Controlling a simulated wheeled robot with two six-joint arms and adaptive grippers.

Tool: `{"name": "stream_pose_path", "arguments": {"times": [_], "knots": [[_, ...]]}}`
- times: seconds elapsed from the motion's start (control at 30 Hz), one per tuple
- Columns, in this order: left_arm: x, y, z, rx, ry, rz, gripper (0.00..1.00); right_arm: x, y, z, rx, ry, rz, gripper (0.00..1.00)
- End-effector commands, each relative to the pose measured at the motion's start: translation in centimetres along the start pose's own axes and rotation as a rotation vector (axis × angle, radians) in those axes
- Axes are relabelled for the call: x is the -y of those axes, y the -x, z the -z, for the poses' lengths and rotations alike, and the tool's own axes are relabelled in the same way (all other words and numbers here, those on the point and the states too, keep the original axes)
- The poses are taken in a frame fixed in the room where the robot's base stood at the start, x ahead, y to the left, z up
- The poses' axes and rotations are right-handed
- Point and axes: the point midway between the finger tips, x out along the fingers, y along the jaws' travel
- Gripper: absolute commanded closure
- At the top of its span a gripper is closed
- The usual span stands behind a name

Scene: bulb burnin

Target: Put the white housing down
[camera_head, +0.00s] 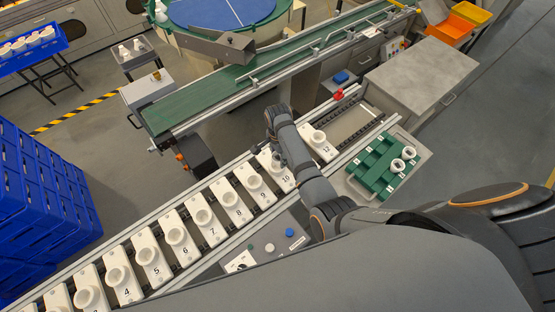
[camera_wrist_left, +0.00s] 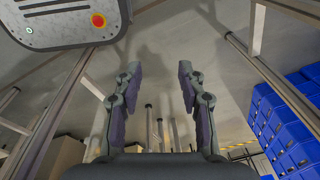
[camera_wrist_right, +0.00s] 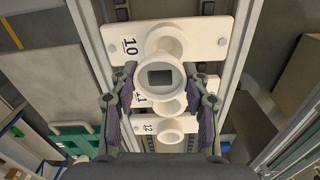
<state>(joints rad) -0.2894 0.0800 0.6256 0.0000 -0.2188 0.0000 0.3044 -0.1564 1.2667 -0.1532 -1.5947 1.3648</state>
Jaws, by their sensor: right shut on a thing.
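My right gripper (camera_wrist_right: 160,90) is shut on a white housing (camera_wrist_right: 162,48), a flared round piece with a square opening facing the camera. It is over the conveyor row of numbered white plates, near plate 10 (camera_wrist_right: 205,42); plates 11 and 12 (camera_wrist_right: 145,128) show below it. I cannot tell whether the held housing touches a plate. In the head view my right arm covers plate 11, while plate 10 (camera_head: 288,183) and plate 12 (camera_head: 326,152) show beside it. My left gripper (camera_wrist_left: 159,72) is open and empty, away from the row.
Plates with lower numbers, each bearing a white housing, run down-left. A green rack (camera_head: 366,172) with two white rings stands right of the row. A control panel (camera_head: 262,254) lies in front. Behind are a green belt (camera_head: 215,95) and blue crates (camera_head: 40,195) at left.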

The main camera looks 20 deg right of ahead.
Motion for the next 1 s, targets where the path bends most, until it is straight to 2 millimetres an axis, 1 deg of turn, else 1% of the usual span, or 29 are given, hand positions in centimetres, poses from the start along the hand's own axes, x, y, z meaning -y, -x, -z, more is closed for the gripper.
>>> {"name": "stream_pose_path", "arguments": {"times": [0.03, 0.13, 0.2, 0.23, 0.3, 0.4, 0.6, 0.77, 0.8, 0.93, 1.0], "knots": [[0.0, 0.0, -0.7, 0.010, 0.000, 0.000, 0.60, 0.1, 0.0, 0.0, 0.000, 0.000, 0.000, 0.75], [-0.1, 0.0, -1.7, 0.025, -0.001, -0.001, 0.60, 0.4, -0.4, 0.0, 0.000, 0.001, 0.000, 0.75], [-0.1, 0.0, -2.0, 0.029, -0.001, -0.001, 0.60, 0.9, -1.3, -0.1, 0.001, 0.001, -0.003, 0.75], [-0.1, 0.0, -2.1, 0.030, -0.001, -0.001, 0.60, 0.8, -2.0, -0.1, 0.001, 0.001, -0.004, 0.75], [-0.1, -0.1, -2.1, 0.030, -0.001, -0.001, 0.60, 0.8, -3.1, -0.1, 0.001, 0.000, -0.002, 0.75], [-0.1, -0.1, -1.8, 0.027, -0.001, -0.001, 0.60, 0.8, -3.9, -0.1, 0.001, -0.001, -0.001, 0.75], [-0.1, -0.1, -1.0, 0.015, -0.001, -0.001, 0.60, 0.8, -4.0, -0.1, 0.001, -0.001, 0.000, 0.75], [-0.1, -0.3, -1.0, 0.013, -0.001, -0.001, 0.60, 0.8, -4.4, -0.1, 0.001, 0.000, -0.001, 0.75], [-0.1, -0.2, -0.9, 0.013, -0.001, -0.001, 0.60, 0.8, -4.3, -0.1, 0.001, 0.000, 0.000, 0.48], [-0.1, -0.2, -1.0, 0.013, -0.001, -0.001, 0.60, 0.8, -4.3, -0.1, 0.001, 0.000, -0.001, 0.30], [-0.1, -0.2, -1.0, 0.014, -0.001, -0.001, 0.60, 0.8, -4.3, -0.1, 0.001, 0.000, -0.001, 0.30]]}}
